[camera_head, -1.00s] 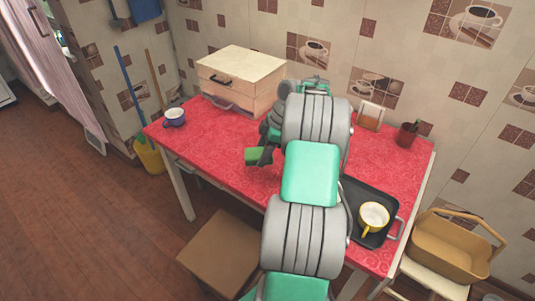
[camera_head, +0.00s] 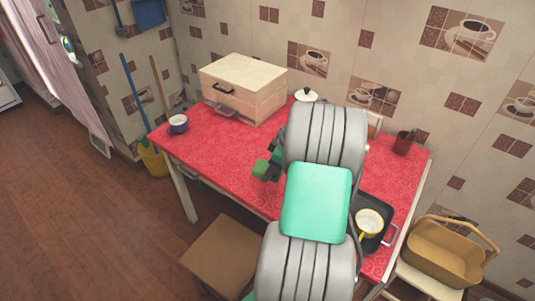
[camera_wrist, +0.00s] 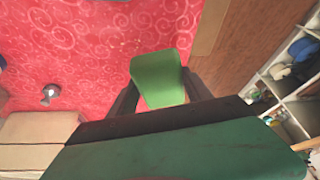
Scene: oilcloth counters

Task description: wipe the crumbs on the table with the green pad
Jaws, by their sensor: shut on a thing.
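The green pad (camera_head: 261,168) is at the left side of my arm, over the front part of the red table (camera_head: 225,160). In the wrist view the pad (camera_wrist: 160,78) sits between the two dark fingers of my gripper (camera_wrist: 160,92), which is shut on it. The pad is over or on the red cloth close to the table edge; I cannot tell if it touches. A few faint pale specks (camera_wrist: 122,43) on the cloth may be crumbs. My arm hides the middle of the table in the head view.
A white lid with a dark knob (camera_head: 306,95) shows behind my arm. A black tray (camera_head: 372,243) with a yellow-handled cup (camera_head: 369,222) and a dark red cup (camera_head: 403,142) are right.

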